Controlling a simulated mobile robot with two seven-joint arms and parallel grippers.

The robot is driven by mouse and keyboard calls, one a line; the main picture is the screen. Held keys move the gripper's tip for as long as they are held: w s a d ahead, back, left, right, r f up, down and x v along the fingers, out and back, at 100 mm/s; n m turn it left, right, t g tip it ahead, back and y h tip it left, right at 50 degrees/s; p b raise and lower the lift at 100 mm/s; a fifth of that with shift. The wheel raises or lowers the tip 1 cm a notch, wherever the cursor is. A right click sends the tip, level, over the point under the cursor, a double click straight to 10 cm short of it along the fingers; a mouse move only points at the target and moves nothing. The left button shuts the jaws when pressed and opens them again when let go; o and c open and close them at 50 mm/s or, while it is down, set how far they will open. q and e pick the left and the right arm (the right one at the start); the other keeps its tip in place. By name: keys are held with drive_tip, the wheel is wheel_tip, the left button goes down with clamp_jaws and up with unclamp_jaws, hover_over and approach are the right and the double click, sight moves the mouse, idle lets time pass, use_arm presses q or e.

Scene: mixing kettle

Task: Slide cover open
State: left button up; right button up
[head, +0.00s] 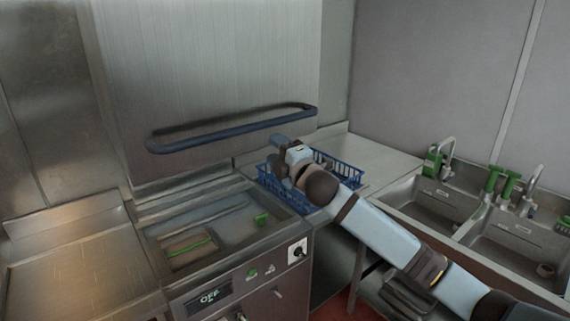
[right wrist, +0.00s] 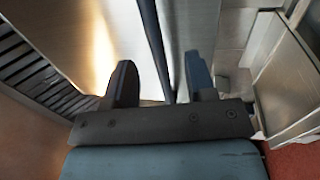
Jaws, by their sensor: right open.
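The cover (head: 205,75) is a large upright brushed-metal panel at the back of the machine in the head view. A long dark-blue loop handle (head: 225,133) sticks out from its lower part. My right gripper (head: 281,140) is just below the right part of this handle. In the right wrist view its two fingers (right wrist: 160,78) stand apart, with the handle bar (right wrist: 152,40) showing in the gap between them; contact cannot be told. Below the cover, the top of the machine shows an open, shallow metal basin (head: 215,223). My left gripper is not in view.
A blue wire basket (head: 284,197) sits right of the basin, partly hidden by my right arm. A double sink (head: 445,205) with taps and green bottles stands at the right. A metal counter (head: 75,265) is at the left.

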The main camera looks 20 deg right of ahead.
drive_tip(key=v, duration=0.3)
drive_tip(key=shift+s+d+f+b, duration=0.1)
drive_tip(key=shift+s+b, duration=0.2)
drive_tip(key=s+a+f+m+g, duration=0.1)
drive_tip(key=s+f+m, duration=0.25)
drive_tip(key=f, duration=0.55)
drive_tip(key=s+a+f+m+g+h, duration=0.1)
drive_tip(key=s+f+m+g, duration=0.15)
drive_tip(key=s+f, duration=0.45)
drive_tip(key=s+a+f+m, duration=0.1)
drive_tip(key=s+f+m, duration=0.2)
drive_tip(key=f, duration=0.8)
drive_tip(key=s+f+m+g+h, duration=0.1)
drive_tip(key=s+f+m+g, duration=0.1)
drive_tip(key=s+f+m, duration=0.3)
drive_tip(key=s+d+f+m+g+h, duration=0.1)
drive_tip(key=s+f+m, duration=0.4)
drive_tip(key=s+f, duration=0.8)
drive_tip(key=s+g+h, duration=0.1)
drive_tip(key=s, duration=0.6)
drive_tip(key=shift+s+d+f, duration=0.2)
drive_tip(key=shift+d+f, duration=0.05)
